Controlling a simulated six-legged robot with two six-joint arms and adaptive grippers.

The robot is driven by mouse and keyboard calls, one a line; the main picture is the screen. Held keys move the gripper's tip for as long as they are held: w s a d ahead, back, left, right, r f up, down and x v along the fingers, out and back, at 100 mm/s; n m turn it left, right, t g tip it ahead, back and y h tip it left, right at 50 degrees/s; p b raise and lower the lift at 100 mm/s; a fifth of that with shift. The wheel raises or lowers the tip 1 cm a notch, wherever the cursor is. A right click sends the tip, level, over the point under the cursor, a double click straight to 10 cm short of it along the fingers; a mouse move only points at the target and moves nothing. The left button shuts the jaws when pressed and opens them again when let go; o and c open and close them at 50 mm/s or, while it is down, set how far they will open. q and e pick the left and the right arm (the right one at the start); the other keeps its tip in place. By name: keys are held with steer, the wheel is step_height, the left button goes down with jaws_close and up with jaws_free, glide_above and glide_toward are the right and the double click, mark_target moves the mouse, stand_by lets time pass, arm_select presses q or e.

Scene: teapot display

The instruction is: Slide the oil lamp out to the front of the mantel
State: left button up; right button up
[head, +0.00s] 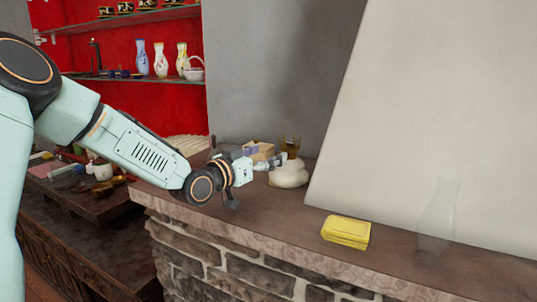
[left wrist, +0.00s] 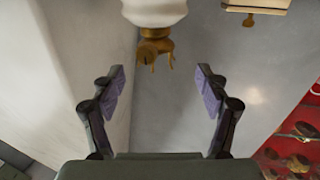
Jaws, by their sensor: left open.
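The oil lamp (head: 289,174) has a rounded white body and a brass top with prongs. It stands on the stone mantel (head: 290,212), near the slanted white chimney wall. My left gripper (head: 281,162) is at the lamp's left side in the head view, its tips overlapping the lamp's upper body there. In the left wrist view the lamp (left wrist: 154,12) appears upside down at the top edge, partly cut off. The left gripper (left wrist: 160,72) is open there, with nothing between its fingers. Contact with the lamp cannot be told. My right gripper is not in view.
A small tan box (head: 259,151) stands behind my left gripper. The mantel in front of the lamp is bare. Shelves with vases (head: 161,60) are at the back left.

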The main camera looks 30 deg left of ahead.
mark_target(289, 145)
arm_select(q)
steer(key=w, duration=0.2)
steer(key=w+d, duration=0.1)
steer(key=w, duration=0.3)
steer(key=shift+d+r, duration=0.1)
steer(key=shift+d, duration=0.3)
steer(key=shift+w+p, duration=0.3)
steer(key=shift+w, duration=0.3)
steer(key=shift+w+a, duration=0.1)
steer(key=shift+a, duration=0.1)
steer(key=shift+d, duration=0.1)
